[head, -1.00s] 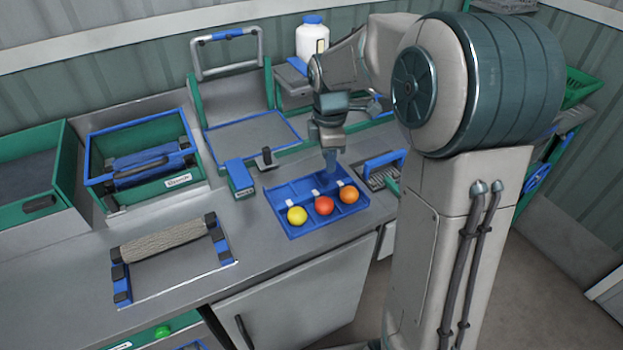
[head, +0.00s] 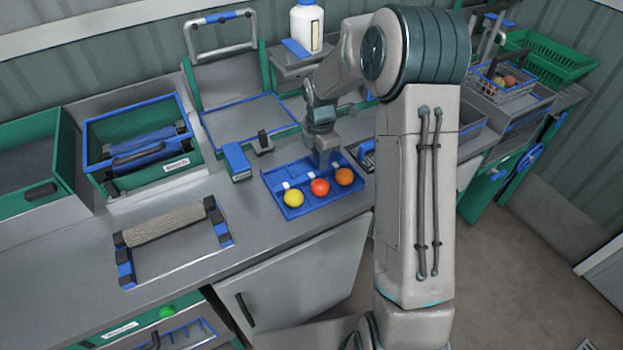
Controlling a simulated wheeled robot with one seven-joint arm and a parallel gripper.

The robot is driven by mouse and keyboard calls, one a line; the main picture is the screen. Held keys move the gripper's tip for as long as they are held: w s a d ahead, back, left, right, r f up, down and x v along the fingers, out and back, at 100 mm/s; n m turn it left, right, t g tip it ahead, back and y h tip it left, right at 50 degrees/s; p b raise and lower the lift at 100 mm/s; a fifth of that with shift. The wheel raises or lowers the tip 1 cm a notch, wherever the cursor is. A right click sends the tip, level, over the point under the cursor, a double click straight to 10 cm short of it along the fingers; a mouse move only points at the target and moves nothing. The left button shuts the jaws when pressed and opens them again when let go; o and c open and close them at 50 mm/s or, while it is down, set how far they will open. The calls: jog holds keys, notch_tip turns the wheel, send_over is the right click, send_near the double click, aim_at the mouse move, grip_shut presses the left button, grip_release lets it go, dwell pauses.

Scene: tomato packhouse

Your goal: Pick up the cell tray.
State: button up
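The blue cell tray (head: 331,204) lies on the grey counter, near its front edge. It holds a yellow tomato (head: 293,198), a red tomato (head: 320,187) and an orange tomato (head: 344,177) in its front cells. White tags show behind the tomatoes. My gripper (head: 324,162) points down at the back part of the tray, behind the red tomato. Its fingertips are small and partly merge with the tray, so I cannot tell whether they are open, shut or touching it.
A blue box (head: 236,161) and a small black-knobbed item (head: 263,142) stand behind the tray. A roller frame (head: 171,268) lies to the left. A green bin (head: 186,170) holds a blue handled item. A cabinet door (head: 300,285) stands below the counter edge.

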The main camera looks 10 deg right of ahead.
aim_at(311, 179)
jog(key=shift+w+d+f+p, duration=0.15)
jog(key=shift+f+p, duration=0.2)
jog(key=shift+f, duration=0.9)
jog(key=shift+w+d+f+p, duration=0.1)
jog(key=shift+f+p, duration=0.2)
jog(key=shift+f, duration=0.95)
grip_shut()
